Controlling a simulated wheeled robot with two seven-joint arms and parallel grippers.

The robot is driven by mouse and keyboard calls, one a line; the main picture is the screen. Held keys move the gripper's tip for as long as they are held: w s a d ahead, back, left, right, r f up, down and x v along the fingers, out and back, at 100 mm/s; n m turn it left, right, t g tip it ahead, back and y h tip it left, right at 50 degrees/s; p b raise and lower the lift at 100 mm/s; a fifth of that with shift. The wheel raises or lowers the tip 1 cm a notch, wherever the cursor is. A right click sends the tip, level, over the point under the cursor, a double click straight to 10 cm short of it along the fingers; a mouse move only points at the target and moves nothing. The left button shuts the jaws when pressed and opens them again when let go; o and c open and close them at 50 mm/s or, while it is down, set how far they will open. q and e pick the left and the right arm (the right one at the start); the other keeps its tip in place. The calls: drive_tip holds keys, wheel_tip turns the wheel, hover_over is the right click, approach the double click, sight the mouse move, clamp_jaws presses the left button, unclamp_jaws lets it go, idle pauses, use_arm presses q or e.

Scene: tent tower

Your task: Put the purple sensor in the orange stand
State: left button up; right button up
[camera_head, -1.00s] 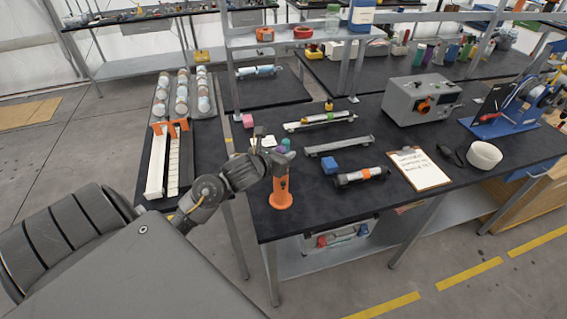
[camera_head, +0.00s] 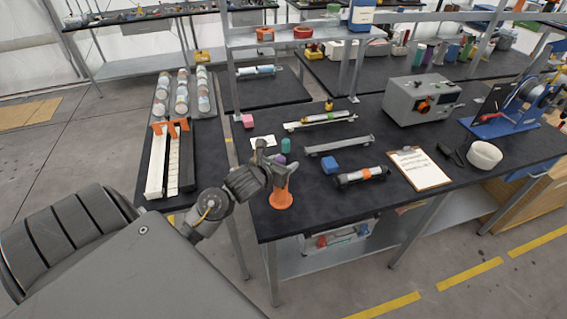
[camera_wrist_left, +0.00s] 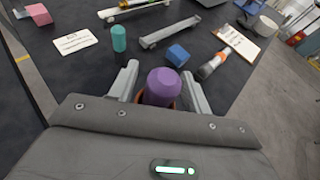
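The purple sensor (camera_wrist_left: 163,87) stands upright between the fingers of my left gripper (camera_wrist_left: 162,80) in the left wrist view. Gaps show beside it, so the fingers look open around it. An orange rim of the orange stand (camera_wrist_left: 174,104) shows around its lower part, so it appears to sit in the stand. In the head view the purple sensor (camera_head: 281,160) shows at the top of the orange stand (camera_head: 281,199). My left gripper (camera_head: 283,172) is at the stand's top and hides its upper part. My right gripper is not in view.
A teal cylinder (camera_head: 286,145) stands just behind the stand, with a white card (camera_head: 263,141) beside it. A blue block (camera_head: 330,165), a grey rail (camera_head: 339,146) and a clipboard (camera_head: 420,169) lie to the right. The table's front edge is close to the stand.

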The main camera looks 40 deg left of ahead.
use_arm(q)
drive_tip(key=shift+s+r, duration=0.1)
drive_tip(key=shift+r, duration=0.1)
drive_tip(key=v, duration=1.2)
